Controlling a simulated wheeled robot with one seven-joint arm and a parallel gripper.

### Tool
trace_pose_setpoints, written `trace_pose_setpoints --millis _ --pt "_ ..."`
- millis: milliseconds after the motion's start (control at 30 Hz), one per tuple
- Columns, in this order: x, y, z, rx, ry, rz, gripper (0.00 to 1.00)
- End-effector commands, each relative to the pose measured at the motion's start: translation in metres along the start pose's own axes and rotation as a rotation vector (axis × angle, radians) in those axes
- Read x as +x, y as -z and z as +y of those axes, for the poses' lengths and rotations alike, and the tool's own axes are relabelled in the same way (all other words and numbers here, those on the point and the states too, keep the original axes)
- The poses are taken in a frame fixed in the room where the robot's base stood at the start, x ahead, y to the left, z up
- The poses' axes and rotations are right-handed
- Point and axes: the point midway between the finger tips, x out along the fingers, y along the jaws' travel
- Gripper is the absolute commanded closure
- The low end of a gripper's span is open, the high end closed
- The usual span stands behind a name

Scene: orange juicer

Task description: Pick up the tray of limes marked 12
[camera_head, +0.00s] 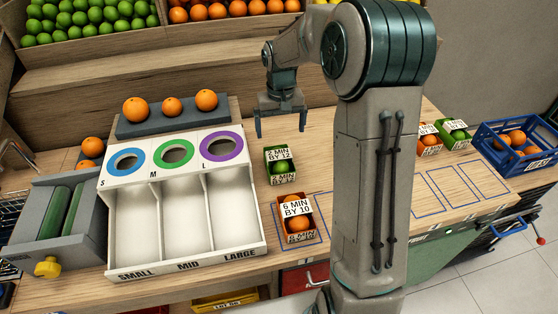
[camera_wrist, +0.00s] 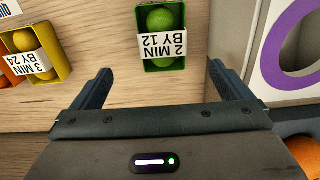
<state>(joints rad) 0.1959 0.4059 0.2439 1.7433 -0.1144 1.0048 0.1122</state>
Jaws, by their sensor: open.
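The green tray of limes with a white label reading "2 MIN BY 12" (camera_head: 281,166) stands on the wooden counter, right of the white sorting box. It also shows in the wrist view (camera_wrist: 162,40), upside down, at the top centre with limes above and below its label band. My gripper (camera_head: 280,134) is open and empty, above the counter and behind the tray. In the wrist view its two fingers (camera_wrist: 172,88) point toward the tray, which lies beyond their tips and between their lines. The tray is apart from the fingers.
An orange tray marked "6 MIN BY 10" (camera_head: 297,218) stands just in front of the lime tray. The white sorter (camera_head: 257,240) is close on the left. Another lime tray (camera_head: 454,134) and orange tray (camera_head: 428,140) stand right, near a blue crate (camera_head: 492,152). My arm hides some counter.

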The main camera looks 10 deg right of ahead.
Motion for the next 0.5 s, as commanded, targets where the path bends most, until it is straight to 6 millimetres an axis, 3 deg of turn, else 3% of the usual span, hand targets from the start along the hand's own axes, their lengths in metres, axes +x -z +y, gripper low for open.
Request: trace_pose_setpoints --millis 500 --pt "0.081 0.001 0.0 0.002 0.001 -0.004 0.02"
